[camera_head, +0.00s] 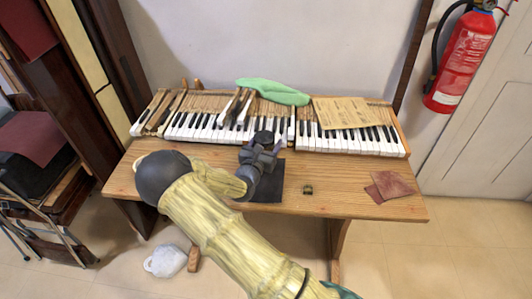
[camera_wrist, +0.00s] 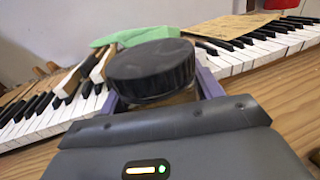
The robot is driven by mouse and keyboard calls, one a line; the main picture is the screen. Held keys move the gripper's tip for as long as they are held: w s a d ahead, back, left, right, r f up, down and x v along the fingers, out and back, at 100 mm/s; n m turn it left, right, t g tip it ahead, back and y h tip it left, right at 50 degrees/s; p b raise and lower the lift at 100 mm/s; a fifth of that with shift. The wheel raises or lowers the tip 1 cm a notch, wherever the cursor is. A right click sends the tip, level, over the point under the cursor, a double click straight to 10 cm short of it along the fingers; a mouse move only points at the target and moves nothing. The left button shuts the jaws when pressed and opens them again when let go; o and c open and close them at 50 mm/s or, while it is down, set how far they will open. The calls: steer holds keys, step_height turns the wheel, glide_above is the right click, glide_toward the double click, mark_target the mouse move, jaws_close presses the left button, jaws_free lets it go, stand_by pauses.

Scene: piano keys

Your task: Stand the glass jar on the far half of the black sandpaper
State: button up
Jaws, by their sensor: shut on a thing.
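The glass jar has a wide black lid (camera_head: 263,136). In the wrist view the ribbed lid (camera_wrist: 152,66) fills the middle, with a little of the jar's brownish body under it. My gripper (camera_head: 261,149) is shut on the jar, one purple-grey finger on each side, just below the lid. The black sandpaper (camera_head: 269,188) lies flat on the wooden table, partly hidden by my gripper and arm. The jar appears upright near the sandpaper's far edge, close to the piano keys. Its base is hidden, so I cannot tell whether it touches anything.
Piano keys (camera_head: 340,143) run along the back of the table (camera_head: 330,185). A green cloth (camera_head: 272,92) and a brown paper sheet (camera_head: 341,112) lie on them. A small dark brass-like block (camera_head: 308,190) and reddish-brown sheets (camera_head: 391,186) lie right of the sandpaper, with bare wood between.

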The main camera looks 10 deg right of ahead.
steer(key=shift+f, duration=1.8)
steer(key=shift+d+f, duration=0.1)
steer(key=shift+f, duration=0.05)
steer(key=o, duration=1.3)
steer(key=shift+c, duration=0.2)
steer(key=shift+s, duration=0.1)
steer(key=v, duration=1.2)
